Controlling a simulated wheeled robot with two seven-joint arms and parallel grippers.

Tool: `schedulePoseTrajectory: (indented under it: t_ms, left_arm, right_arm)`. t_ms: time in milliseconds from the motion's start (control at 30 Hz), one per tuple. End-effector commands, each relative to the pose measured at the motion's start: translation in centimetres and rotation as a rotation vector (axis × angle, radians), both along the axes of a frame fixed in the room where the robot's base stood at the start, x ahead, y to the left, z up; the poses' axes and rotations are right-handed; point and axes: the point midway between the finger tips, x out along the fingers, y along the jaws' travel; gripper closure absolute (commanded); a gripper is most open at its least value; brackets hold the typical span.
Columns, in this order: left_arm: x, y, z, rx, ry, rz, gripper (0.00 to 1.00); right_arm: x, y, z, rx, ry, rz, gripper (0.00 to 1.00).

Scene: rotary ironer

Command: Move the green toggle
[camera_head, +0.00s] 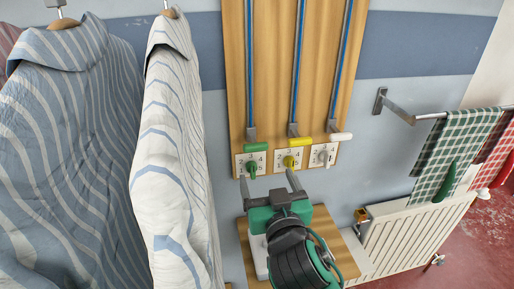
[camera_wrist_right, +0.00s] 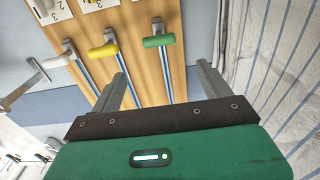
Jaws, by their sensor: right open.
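A green toggle (camera_head: 252,168) sits on a white numbered plate at the left of a row of three on the wooden board. Above it is a green lever handle (camera_head: 256,146) at the foot of a blue pipe; this handle also shows in the right wrist view (camera_wrist_right: 159,41). My right gripper (camera_head: 268,181) is open and empty, just below the numbered plates in the head view. Its two fingers stand apart, with the left finger near the green toggle and the right one below the yellow toggle. The left gripper is not in view.
Striped shirts (camera_head: 175,150) hang close on the left. A towel rail (camera_head: 398,110) and radiator (camera_head: 410,240) stand at right.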

Motion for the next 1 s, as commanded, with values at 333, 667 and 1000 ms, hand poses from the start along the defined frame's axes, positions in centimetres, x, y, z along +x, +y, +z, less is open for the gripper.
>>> schedulePoseTrajectory:
  t_ms: [333, 667, 1000]
  left_arm:
    - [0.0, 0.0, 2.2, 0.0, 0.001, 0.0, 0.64]
    - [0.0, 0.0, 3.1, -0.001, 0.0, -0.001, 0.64]
    - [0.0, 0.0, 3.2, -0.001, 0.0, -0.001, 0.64]
  right_arm:
    - [7.2, 1.4, 0.3, -0.004, 0.001, -0.002, 0.2]
    - [11.2, 2.1, 0.0, -0.004, 0.002, -0.002, 0.2]
    - [11.6, 2.2, -0.1, -0.002, 0.003, -0.001, 0.2]
